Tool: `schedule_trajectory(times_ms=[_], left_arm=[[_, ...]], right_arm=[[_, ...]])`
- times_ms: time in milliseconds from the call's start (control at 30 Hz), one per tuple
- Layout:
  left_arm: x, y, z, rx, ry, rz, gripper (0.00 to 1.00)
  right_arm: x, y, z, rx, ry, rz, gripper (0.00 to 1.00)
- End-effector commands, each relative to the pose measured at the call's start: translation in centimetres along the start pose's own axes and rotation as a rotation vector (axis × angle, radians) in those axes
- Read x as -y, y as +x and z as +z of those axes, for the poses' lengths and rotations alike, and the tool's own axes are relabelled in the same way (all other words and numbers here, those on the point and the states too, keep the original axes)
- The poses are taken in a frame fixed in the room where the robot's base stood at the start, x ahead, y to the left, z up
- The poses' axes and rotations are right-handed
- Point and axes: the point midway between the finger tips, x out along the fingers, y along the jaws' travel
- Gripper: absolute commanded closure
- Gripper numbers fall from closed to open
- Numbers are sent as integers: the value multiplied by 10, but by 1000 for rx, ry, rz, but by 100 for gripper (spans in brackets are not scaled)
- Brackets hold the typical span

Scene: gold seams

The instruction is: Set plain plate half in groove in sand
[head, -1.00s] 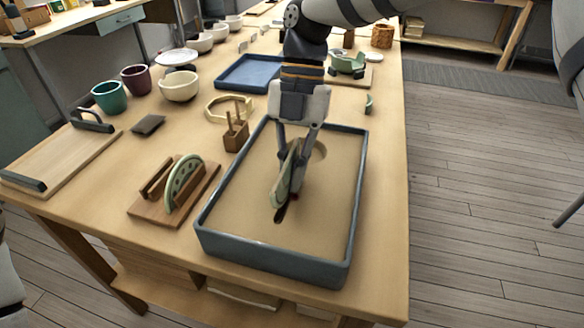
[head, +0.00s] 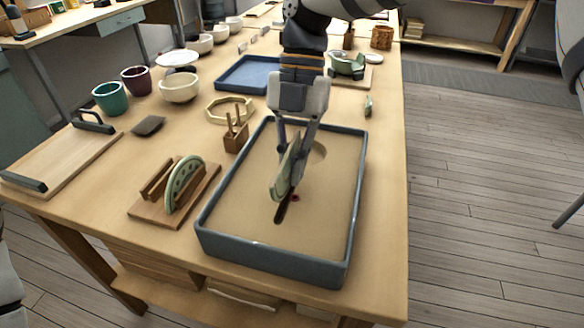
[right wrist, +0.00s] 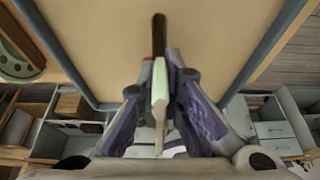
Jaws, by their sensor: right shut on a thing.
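My right gripper (head: 295,150) is shut on the plain plate half (head: 284,174), a pale green piece held on edge over the sand tray (head: 205,238). The groove (head: 282,208) is a dark narrow slot in the sand (head: 250,205). The plate half's lower edge is close to the groove's far end; I cannot tell whether it touches the sand. In the right wrist view the plate half (right wrist: 160,85) shows edge-on between the fingers, roughly in line with the groove (right wrist: 159,35). My left gripper is not in view.
A wooden rack (head: 147,210) left of the tray holds a green patterned plate half (head: 186,184). A small wooden holder with sticks (head: 236,139) stands at the tray's left rim.

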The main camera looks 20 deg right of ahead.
Motion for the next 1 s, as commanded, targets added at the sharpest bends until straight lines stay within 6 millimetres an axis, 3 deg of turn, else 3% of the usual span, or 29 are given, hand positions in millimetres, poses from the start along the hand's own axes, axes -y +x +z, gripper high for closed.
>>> schedule_trajectory(times_ms=[533,1000], left_arm=[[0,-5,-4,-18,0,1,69],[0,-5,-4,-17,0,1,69]], right_arm=[[-1,-29,-12,4,-1,5,100],[0,-29,-12,2,-1,4,100]])
